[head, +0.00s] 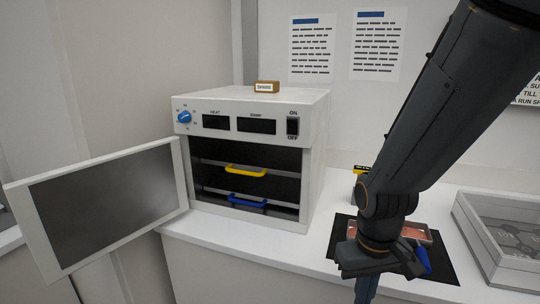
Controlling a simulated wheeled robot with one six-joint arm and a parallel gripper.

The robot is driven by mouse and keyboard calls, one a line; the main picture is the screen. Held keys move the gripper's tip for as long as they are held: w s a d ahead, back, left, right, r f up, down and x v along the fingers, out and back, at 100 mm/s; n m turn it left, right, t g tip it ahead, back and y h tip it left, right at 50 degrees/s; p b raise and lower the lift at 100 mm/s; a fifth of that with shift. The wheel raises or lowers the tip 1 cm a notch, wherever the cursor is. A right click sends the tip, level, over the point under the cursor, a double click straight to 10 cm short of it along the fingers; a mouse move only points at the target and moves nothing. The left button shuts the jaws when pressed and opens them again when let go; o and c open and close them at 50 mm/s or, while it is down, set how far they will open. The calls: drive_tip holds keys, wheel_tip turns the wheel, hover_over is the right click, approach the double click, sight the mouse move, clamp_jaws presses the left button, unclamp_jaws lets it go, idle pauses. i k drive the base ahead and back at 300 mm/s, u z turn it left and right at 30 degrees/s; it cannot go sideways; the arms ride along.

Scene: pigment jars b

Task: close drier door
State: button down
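The drier (262,108) is a white box on the counter, with a blue knob, two dark displays and an on/off switch. Its door (100,202), a white frame with a dark pane, stands wide open on the left, hinged at the drier's left front edge. Inside, a yellow handle (246,169) sits above a blue handle (247,201). My gripper (367,290) points down at the bottom right, in front of the counter items and well apart from the door. Its fingertips are not clearly visible, so its opening cannot be told.
A dark mat (443,266) with a tray of reddish content (414,235) lies partly behind my gripper. White counter (290,250) is free before the drier. A small brown block (267,87) sits on the drier.

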sight(69, 218)
drive_tip(key=z, duration=2.1)
drive_tip(key=k, duration=1.3)
drive_tip(key=u, duration=2.2)
